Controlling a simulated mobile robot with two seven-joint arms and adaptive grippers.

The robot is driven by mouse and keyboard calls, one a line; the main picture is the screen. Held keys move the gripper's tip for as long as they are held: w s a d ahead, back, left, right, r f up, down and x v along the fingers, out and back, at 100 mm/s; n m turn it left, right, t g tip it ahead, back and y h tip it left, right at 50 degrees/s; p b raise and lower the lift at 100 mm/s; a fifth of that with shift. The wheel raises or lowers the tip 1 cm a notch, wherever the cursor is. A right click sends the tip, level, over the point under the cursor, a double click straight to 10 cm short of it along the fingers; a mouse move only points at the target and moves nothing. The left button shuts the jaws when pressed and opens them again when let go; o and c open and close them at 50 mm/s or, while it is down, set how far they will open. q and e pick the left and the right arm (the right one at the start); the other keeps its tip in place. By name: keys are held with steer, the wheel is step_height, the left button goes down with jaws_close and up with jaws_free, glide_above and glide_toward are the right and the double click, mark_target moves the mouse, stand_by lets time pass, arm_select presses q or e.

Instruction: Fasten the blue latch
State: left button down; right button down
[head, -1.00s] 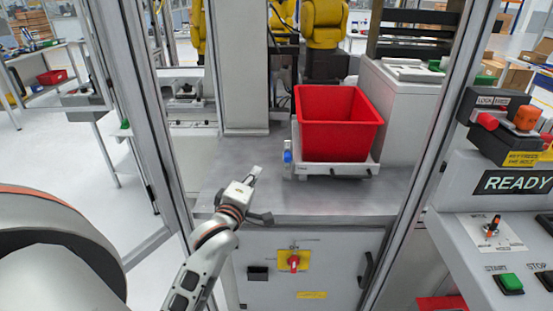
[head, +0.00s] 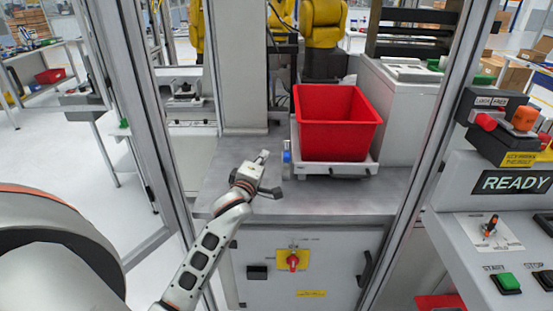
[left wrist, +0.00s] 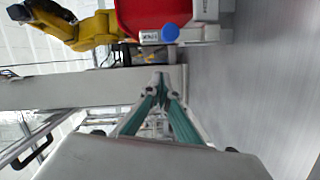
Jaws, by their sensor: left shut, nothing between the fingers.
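The blue latch (head: 287,156) is a small blue piece at the left end of the white fixture (head: 345,169) that carries a red bin (head: 337,125). In the left wrist view the latch (left wrist: 170,33) shows as a round blue knob beside a small labelled plate. My left gripper (head: 263,155) is shut and empty, over the grey table, a little to the left of the latch and apart from it. In the left wrist view its closed fingertips (left wrist: 160,80) are below the latch in the picture. My right gripper is not in view.
The grey metal table (head: 300,205) is clear in front of the fixture. A grey column (head: 240,70) stands behind my left gripper. Door frame posts flank the opening. A control panel (head: 500,220) with a READY sign is at the right.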

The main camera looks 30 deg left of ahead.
mark_target(286, 160)
arm_select(q)
steer(key=w+d, duration=0.1)
steer(key=w+d+f, duration=0.1)
steer(key=d, duration=0.1)
steer(key=shift+w, duration=0.35)
steer(key=shift+w, duration=0.1)
